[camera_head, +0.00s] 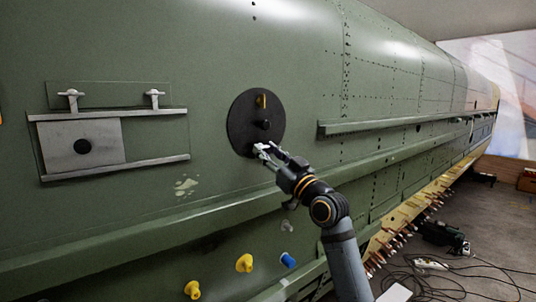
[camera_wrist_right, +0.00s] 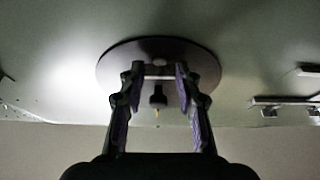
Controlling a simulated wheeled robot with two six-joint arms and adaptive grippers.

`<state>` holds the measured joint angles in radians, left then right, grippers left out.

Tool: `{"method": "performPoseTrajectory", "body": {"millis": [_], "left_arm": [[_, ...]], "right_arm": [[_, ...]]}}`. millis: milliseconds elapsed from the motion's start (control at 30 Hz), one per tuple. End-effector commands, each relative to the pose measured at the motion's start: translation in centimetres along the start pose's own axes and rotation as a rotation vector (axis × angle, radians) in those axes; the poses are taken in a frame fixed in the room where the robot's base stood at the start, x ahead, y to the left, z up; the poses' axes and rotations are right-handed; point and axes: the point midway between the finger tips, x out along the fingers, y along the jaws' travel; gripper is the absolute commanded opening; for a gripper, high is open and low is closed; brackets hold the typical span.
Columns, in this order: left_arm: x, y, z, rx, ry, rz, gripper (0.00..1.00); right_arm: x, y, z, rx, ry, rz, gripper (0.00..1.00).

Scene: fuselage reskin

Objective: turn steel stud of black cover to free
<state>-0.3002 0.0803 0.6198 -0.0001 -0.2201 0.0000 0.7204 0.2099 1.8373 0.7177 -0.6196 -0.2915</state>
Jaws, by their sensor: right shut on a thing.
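The round black cover (camera_head: 241,113) sits on the green fuselage skin. It carries a brass stud (camera_head: 262,101) near its top and a black knob (camera_head: 264,124) at its middle. My right gripper (camera_head: 264,149) reaches the cover's lower edge, its fingers shut on the steel stud there, which they mostly hide in the head view. In the right wrist view the cover (camera_wrist_right: 117,68) lies just beyond the fingertips. The pale steel stud (camera_wrist_right: 160,63) shows between them, with the black knob (camera_wrist_right: 157,95) behind. My left gripper is not in view.
A grey railed panel (camera_head: 60,135) with two steel latches is left of the cover. A long green ledge (camera_head: 240,204) runs below. Yellow plugs (camera_head: 244,263) and a blue plug (camera_head: 288,260) stick out lower down. Cables (camera_head: 445,283) lie on the floor at right.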

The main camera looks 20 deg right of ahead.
Motion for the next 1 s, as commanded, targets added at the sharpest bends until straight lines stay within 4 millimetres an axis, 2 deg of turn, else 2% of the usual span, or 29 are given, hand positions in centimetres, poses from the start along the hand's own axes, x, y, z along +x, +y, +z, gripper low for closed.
{"method": "performPoseTrajectory", "body": {"millis": [267,500,733,1000], "left_arm": [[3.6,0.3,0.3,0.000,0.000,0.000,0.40],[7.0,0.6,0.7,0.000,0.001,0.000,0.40],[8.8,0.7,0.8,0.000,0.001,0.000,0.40],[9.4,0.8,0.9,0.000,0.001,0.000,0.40]], "right_arm": [[-0.3,0.2,0.6,-0.130,0.003,-0.052,0.02],[-0.3,0.4,0.4,-0.330,0.003,-0.132,0.02],[-0.1,0.6,0.1,-0.531,0.002,-0.215,0.02],[0.1,0.7,-0.3,-0.767,0.001,-0.312,0.02]]}}
